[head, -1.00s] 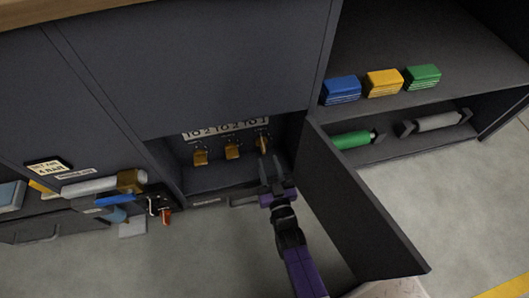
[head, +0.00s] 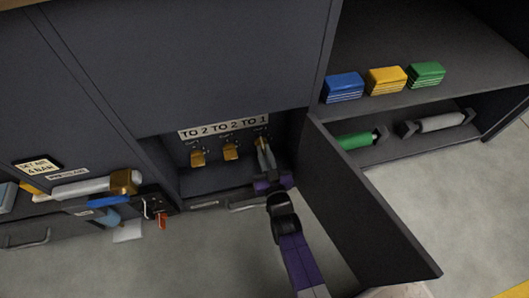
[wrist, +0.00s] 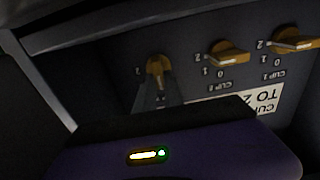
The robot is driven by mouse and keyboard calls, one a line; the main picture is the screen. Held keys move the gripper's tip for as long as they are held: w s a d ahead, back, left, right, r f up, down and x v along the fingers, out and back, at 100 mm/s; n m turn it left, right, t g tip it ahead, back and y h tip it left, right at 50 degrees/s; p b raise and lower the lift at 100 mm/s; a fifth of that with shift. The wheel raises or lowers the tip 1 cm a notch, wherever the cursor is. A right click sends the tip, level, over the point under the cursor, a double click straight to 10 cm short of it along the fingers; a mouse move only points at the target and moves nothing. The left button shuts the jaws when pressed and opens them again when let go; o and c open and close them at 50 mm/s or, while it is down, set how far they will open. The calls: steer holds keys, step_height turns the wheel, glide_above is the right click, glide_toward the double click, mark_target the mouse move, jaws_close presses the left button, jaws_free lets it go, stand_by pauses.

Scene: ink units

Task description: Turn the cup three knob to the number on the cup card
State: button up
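The cup three knob (head: 261,141) is the rightmost of three orange knobs on a panel inside the open cupboard. In the wrist view, turned over, it is the leftmost knob (wrist: 157,65), with a 2 beside it. The cup card (head: 223,127) above the knobs reads TO 2, TO 2, TO 1 in the head view, with TO 1 above the right knob. My gripper (head: 265,155) has its grey fingers up at that knob, close together. The knob's lower part sits between them in the wrist view (wrist: 158,93); whether they press on it I cannot tell.
The other two knobs (head: 231,151) (head: 197,158) are to the left of my gripper. The open cupboard door (head: 355,205) stands close right of my arm. A shelf with blue, yellow and green blocks (head: 386,80) lies beyond it. A silver cylinder (head: 85,187) sits at left.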

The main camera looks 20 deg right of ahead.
steer(key=shift+m, duration=0.4)
jaws_close()
steer(key=m, duration=0.3)
steer(key=shift+d, duration=0.1)
steer(key=shift+s+d+f+m, duration=0.1)
steer(key=shift+m, duration=1.15)
steer(key=shift+d+f+m, duration=0.1)
steer(key=shift+m, duration=1.15)
steer(key=o, duration=0.7)
jaws_free()
steer(key=shift+o, duration=0.2)
steer(key=shift+r, duration=0.1)
